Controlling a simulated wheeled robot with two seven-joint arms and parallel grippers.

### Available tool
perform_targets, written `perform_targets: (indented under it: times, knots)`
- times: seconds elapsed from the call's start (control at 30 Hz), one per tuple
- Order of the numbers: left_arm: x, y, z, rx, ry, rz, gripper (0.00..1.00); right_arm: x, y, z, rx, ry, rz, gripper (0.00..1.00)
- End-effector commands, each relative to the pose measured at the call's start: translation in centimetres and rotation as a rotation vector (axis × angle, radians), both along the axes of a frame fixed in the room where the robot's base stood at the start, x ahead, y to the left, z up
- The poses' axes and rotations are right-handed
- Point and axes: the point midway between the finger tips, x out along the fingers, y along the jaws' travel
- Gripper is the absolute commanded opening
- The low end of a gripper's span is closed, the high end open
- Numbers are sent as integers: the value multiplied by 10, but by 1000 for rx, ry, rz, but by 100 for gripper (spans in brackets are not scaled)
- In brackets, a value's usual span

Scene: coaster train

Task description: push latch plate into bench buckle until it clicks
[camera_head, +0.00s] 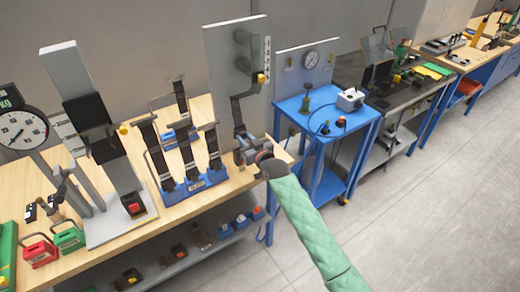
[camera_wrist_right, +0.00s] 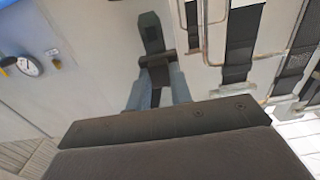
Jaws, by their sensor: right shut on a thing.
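My right gripper (camera_head: 247,147) is at the right end of the wooden bench, in front of a tall grey panel (camera_head: 232,62). A dark strap (camera_head: 238,108) runs down the panel to it. In the right wrist view my gripper (camera_wrist_right: 158,92) is shut on a dark piece, seemingly the latch plate (camera_wrist_right: 157,64), with a dark part (camera_wrist_right: 150,32) just beyond it. I cannot tell whether the plate is in a buckle. A buckle with a red button (camera_head: 135,206) stands on a white board farther left, apart from the gripper. My left gripper is not in view.
A blue rack (camera_head: 192,188) with several dark straps stands just left of my right gripper. A blue cart (camera_head: 318,112) with a gauge panel is to the right. Red (camera_head: 38,252) and green (camera_head: 69,236) blocks sit at the bench's left. Grey floor is open at the right.

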Motion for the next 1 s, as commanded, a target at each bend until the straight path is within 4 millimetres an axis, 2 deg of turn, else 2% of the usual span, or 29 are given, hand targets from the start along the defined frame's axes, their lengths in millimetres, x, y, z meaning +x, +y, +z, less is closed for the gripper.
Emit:
perform_targets:
  times: [0.47,1.0]
  knots:
    - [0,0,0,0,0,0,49,0,0,0,-1,-1,0,0]
    - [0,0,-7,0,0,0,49,0,0,-10,-1,-1,0,0]
